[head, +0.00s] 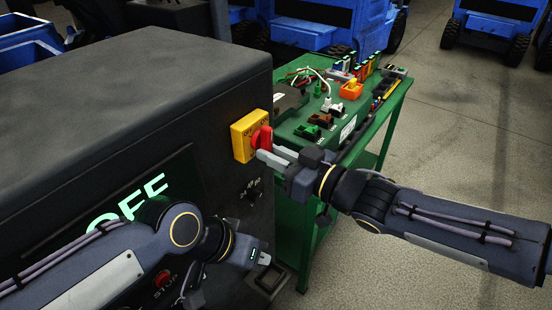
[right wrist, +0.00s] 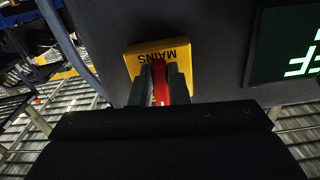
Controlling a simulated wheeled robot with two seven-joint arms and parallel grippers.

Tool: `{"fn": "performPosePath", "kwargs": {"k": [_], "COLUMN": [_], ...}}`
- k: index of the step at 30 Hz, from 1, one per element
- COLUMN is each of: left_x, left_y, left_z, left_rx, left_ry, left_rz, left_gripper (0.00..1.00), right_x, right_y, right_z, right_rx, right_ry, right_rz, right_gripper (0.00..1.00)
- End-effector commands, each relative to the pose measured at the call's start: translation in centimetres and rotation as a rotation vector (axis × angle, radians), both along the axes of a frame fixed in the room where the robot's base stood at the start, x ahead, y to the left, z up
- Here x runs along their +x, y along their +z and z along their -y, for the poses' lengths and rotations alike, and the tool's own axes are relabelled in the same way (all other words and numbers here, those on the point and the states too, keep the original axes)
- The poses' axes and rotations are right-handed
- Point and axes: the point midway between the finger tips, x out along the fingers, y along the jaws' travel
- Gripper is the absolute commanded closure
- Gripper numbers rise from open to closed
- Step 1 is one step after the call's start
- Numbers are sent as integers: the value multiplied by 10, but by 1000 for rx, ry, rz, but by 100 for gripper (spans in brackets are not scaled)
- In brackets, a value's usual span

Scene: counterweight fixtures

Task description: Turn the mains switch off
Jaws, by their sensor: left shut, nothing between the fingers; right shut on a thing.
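The mains switch is a red handle (head: 265,138) on a yellow plate (head: 243,137), fixed to the upper front of a dark cabinet (head: 120,90). In the right wrist view the red handle (right wrist: 160,84) stands between my fingers, and the yellow plate (right wrist: 183,50) reads MAINS upside down. My right gripper (head: 268,153) is shut on the red handle; it also shows in the right wrist view (right wrist: 160,92). My left gripper (head: 265,258) is shut and empty, low in front of the cabinet. Green letters reading OFF (head: 128,200) glow on the cabinet's display, partly hidden by my left arm.
A small selector knob (head: 251,195) and a red stop button (head: 162,278) are on the cabinet's front near my left arm. A green cart (head: 378,125) with several small parts stands behind my right gripper. Blue vehicles (head: 330,22) stand at the back. The floor at right is clear.

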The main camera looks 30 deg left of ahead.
Motion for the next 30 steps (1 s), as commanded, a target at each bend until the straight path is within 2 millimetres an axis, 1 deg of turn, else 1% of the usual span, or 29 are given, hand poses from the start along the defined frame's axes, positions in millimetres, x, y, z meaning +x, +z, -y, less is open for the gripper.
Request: {"fn": "performPosePath", "kwargs": {"k": [1,8,11,18,21,30], "left_x": [0,0,0,0,0,0], "left_y": [0,0,-5,-17,-19,-18], "left_z": [0,0,0,0,0,0], "left_rx": [0,0,0,0,0,0], "left_ry": [0,0,0,0,0,0], "left_rz": [0,0,0,0,0,0], "left_gripper": [100,100,100,100,100,100], "right_x": [-4,-3,-2,2,4,4], "right_y": [4,4,3,2,3,5], "right_z": [-3,-4,-3,-3,-3,-3], "right_rx": [7,7,4,-13,-17,-19], "right_ry": [8,8,7,5,4,3], "right_rz": [5,9,58,270,329,350], "right_gripper": [100,100,100,100,100,100]}}
